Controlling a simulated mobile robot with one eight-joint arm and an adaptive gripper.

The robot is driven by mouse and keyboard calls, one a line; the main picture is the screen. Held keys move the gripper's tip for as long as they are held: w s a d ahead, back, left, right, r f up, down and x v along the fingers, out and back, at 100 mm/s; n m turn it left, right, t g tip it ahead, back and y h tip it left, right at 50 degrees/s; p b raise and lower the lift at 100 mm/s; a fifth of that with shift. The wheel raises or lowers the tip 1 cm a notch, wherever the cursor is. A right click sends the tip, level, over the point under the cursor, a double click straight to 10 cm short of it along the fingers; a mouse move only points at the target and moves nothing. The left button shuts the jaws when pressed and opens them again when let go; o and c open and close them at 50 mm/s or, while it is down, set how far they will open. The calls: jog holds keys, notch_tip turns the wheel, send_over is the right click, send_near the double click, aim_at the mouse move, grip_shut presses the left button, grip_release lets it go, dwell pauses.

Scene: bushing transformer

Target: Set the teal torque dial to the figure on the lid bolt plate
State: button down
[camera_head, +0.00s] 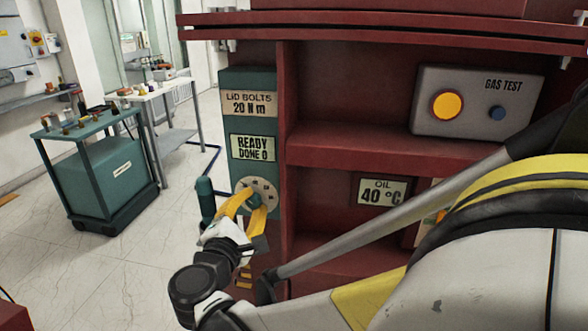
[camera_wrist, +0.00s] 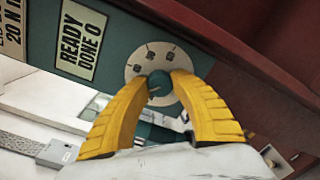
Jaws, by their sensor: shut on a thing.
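The teal torque dial (camera_wrist: 159,86) sits on a round pale scale plate (camera_wrist: 146,60) on the teal panel. In the head view the scale plate (camera_head: 262,187) is low on that panel, with the dial's knob (camera_head: 254,199) partly behind my fingers. My gripper (camera_wrist: 159,84) has its yellow fingers shut on the dial, one on each side. It also shows in the head view (camera_head: 250,207). The scale's figures are too small to read. The lid bolt plate (camera_head: 249,104) at the panel's top reads "LID BOLTS 20 N m". A display (camera_head: 253,148) below it reads "READY DONE 0".
Red shelving stands right of the panel, with a grey gas test box (camera_head: 473,102) and an oil display (camera_head: 382,191) reading 40 °C. A teal cart (camera_head: 97,177) and a white table (camera_head: 152,90) stand at the left. Floor between them and the panel is mostly clear.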

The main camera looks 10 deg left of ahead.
jog(key=n, duration=0.4)
jog(key=shift+n, duration=0.3)
jog(key=n, duration=0.4)
jog(key=shift+n, duration=0.3)
jog(key=c, duration=1.1)
grip_release()
jog(key=shift+o, duration=0.2)
jog(key=s, duration=0.7)
jog(key=shift+s+a, duration=0.35)
jog(key=shift+a, duration=0.05)
